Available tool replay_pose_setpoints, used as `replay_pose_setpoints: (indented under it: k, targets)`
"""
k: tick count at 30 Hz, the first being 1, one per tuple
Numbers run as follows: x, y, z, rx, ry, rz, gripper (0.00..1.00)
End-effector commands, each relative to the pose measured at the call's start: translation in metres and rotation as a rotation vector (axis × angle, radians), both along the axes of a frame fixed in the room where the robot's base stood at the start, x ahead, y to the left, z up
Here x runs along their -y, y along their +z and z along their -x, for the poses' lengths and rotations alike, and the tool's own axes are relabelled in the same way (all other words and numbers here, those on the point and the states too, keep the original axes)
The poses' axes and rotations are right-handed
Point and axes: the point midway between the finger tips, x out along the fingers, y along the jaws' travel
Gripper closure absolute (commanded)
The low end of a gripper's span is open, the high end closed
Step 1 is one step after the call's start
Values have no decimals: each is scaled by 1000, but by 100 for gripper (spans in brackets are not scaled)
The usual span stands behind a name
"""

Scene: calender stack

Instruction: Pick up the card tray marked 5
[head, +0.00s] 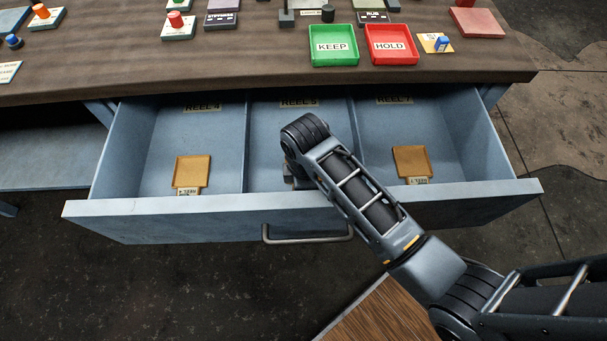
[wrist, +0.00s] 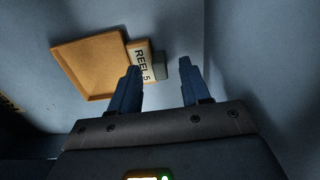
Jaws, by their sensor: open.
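The card tray marked 5 (wrist: 88,66) is a shallow orange-tan tray. Its white "REEL 5" label (wrist: 140,62) and a small grey-green block (wrist: 161,66) are on its right side in the wrist view. My gripper (wrist: 158,72) is open, with its two dark blue fingers apart. The left finger's tip overlaps the label's lower edge in the picture, and the block appears between and beyond the tips. I cannot tell whether anything touches. In the head view my arm reaches into the drawer's middle compartment, marked REEL 5 (head: 299,103), and hides the tray there.
The blue-grey drawer (head: 180,207) is open, with dividers and raised walls. A similar tray (head: 192,170) lies in its left compartment, another (head: 411,161) in its right. On the tabletop above are a green KEEP tray (head: 333,60), a red HOLD tray (head: 392,59) and several small items.

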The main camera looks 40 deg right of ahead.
Motion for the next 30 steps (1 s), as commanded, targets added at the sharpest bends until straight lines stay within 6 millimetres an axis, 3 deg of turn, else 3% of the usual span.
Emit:
replay_pose_setpoints:
  k: [9, 24, 30]
  targets:
    - [0, -6, 0, 1, 0, 0, 53]
    - [0, -6, 0, 1, 0, 1, 100]
    - [0, -6, 0, 1, 0, 0, 100]
